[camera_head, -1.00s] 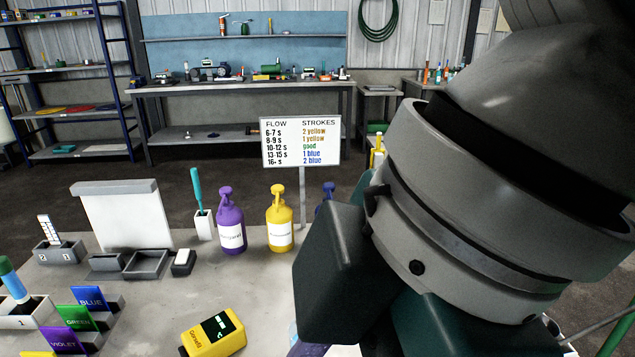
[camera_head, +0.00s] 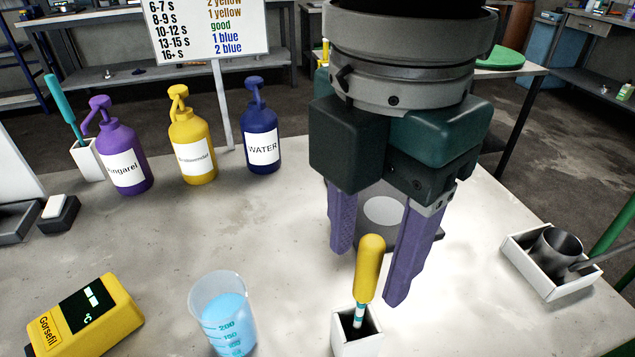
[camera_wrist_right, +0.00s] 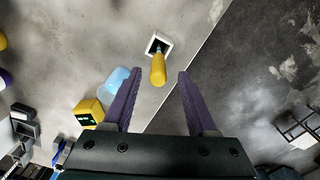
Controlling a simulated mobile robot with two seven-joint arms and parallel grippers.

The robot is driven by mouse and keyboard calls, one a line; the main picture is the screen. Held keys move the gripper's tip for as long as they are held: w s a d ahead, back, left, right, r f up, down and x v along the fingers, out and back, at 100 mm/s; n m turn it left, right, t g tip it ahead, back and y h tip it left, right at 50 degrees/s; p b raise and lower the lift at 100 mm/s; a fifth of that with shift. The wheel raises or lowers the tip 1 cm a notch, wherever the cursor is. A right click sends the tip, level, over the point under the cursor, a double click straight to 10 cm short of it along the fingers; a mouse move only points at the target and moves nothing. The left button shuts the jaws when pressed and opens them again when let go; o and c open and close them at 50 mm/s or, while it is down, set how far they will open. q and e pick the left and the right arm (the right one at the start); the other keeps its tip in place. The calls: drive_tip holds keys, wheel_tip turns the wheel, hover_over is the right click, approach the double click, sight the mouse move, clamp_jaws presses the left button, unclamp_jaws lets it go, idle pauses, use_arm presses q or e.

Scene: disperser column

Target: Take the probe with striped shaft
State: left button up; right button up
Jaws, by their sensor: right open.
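The probe (camera_head: 369,268) has a yellow handle and a short shaft with white and teal bands. It stands upright in a small white square holder (camera_head: 357,343) near the front of the table. My right gripper (camera_head: 368,275) is open, its two purple fingers pointing down just behind the probe handle. In the right wrist view the yellow handle (camera_wrist_right: 158,70) lies ahead of the fingertips, between their lines, and nothing is held. The lower shaft is hidden inside the holder. My left gripper is not in view.
A beaker of blue liquid (camera_head: 224,314) and a yellow meter (camera_head: 86,319) stand left of the probe. Purple (camera_head: 121,154), yellow (camera_head: 192,143) and blue (camera_head: 261,131) bottles stand behind. A white tray with a metal cup (camera_head: 541,277) is at the right.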

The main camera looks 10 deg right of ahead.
sight(367, 275)
drive_tip(key=f, duration=0.4)
drive_tip(key=shift+w+d+f, duration=0.1)
drive_tip(key=shift+w+d, duration=0.1)
clamp_jaws()
idle(0.3)
